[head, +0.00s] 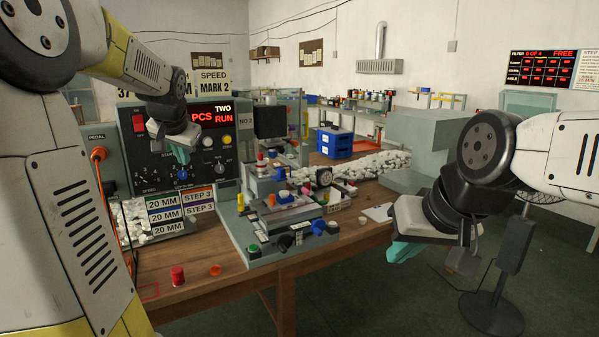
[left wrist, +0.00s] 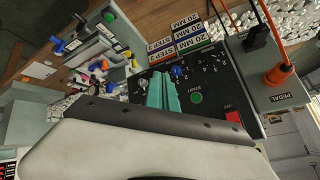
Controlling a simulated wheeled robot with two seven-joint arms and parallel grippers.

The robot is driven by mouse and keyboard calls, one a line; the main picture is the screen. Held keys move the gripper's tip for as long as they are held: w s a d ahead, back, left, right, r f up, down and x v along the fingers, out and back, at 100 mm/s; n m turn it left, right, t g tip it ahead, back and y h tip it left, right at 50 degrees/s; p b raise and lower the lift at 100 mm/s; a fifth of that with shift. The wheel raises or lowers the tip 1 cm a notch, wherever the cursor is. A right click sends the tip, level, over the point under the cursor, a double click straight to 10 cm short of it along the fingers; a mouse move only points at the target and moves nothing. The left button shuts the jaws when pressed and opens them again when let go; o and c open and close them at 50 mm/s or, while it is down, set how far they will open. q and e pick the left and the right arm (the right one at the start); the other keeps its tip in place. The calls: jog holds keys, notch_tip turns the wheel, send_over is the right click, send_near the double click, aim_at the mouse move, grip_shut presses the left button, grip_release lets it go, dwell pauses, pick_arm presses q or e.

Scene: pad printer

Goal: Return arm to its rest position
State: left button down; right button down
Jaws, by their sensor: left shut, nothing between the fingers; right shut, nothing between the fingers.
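My left gripper (head: 181,150) is in front of the pad printer's control box (head: 160,177), close to the knobs under the red display. Its teal fingers are together and empty. My right gripper (head: 401,250) hangs beyond the table's right edge, fingers pointing down, shut and empty.
The pad printer (head: 285,215) stands on the wooden table (head: 205,262) with many small knobs. A red cap (head: 177,276) and an orange piece (head: 215,270) lie near the front edge. A dark stand (head: 492,312) is on the floor at right.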

pick_arm(q)
jog(key=s+d+f+h, duration=0.2)
jog(key=s+d+f, duration=0.1)
jog(key=s+d, duration=0.6)
jog(key=s+d+f+n+g+h, duration=0.1)
jog(key=s+d+f, duration=0.3)
jog(key=s+d, duration=0.6)
jog(key=s+h, duration=0.1)
jog(key=s, duration=0.7)
jog(key=shift+f+g+h, duration=0.3)
jog(key=shift+h, duration=0.1)
jog(key=shift+d, duration=0.1)
dwell(2.5)
